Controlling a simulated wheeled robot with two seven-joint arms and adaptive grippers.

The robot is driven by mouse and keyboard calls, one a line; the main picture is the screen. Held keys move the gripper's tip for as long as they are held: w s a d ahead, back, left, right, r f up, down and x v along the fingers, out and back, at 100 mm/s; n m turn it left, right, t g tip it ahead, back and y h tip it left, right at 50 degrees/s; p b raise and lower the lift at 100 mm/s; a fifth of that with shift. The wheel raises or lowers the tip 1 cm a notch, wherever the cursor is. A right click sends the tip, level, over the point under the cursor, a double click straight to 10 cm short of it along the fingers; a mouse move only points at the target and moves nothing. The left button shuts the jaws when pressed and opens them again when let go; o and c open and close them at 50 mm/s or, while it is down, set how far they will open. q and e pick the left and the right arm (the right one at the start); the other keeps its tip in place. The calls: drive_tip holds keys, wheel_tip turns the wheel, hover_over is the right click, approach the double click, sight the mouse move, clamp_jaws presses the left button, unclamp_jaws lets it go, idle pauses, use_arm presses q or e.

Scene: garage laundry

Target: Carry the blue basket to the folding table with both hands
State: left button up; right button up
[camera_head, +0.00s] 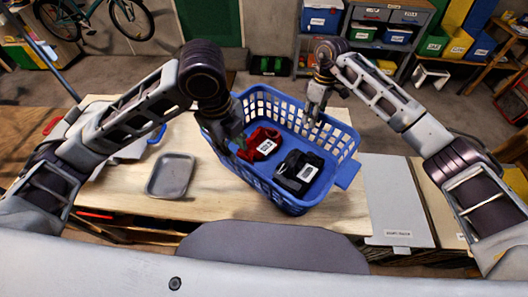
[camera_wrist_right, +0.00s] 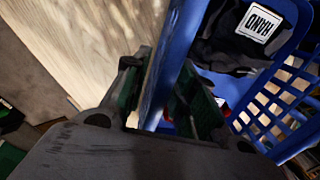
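The blue basket (camera_head: 335,142) stands on a wooden tabletop (camera_head: 225,195), turned at an angle. It holds a red folded item (camera_head: 262,141) and a black one (camera_head: 294,180), both with white labels. My left gripper (camera_head: 239,143) is at the basket's left wall; its fingers are dark and I cannot tell whether they grip. My right gripper (camera_head: 311,117) points down at the back wall. In the right wrist view, its fingers (camera_wrist_right: 160,95) are apart, with the blue basket wall (camera_wrist_right: 167,62) between them. The black item's label (camera_wrist_right: 258,22) shows there too.
A grey tray (camera_head: 172,176) lies left of the basket. A grey board (camera_head: 395,200) lies to the right. A shelf with blue bins (camera_head: 362,32) stands behind, and a bicycle (camera_head: 95,15) is at the back left. Concrete floor (camera_head: 140,62) shows behind the table.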

wheel_tip(320, 180, up, 10)
drive_tip(key=w, duration=0.1)
drive_tip(key=shift+d+r, duration=0.15)
drive_tip(key=shift+d, duration=0.25)
drive_tip(key=shift+r, duration=0.1)
idle(0.5)
wheel_tip(320, 180, up, 9)
drive_tip(key=p, duration=0.9)
drive_tip(key=shift+r+p, duration=0.4)
drive_tip(key=shift+p, duration=0.2)
drive_tip(key=shift+f, duration=0.1)
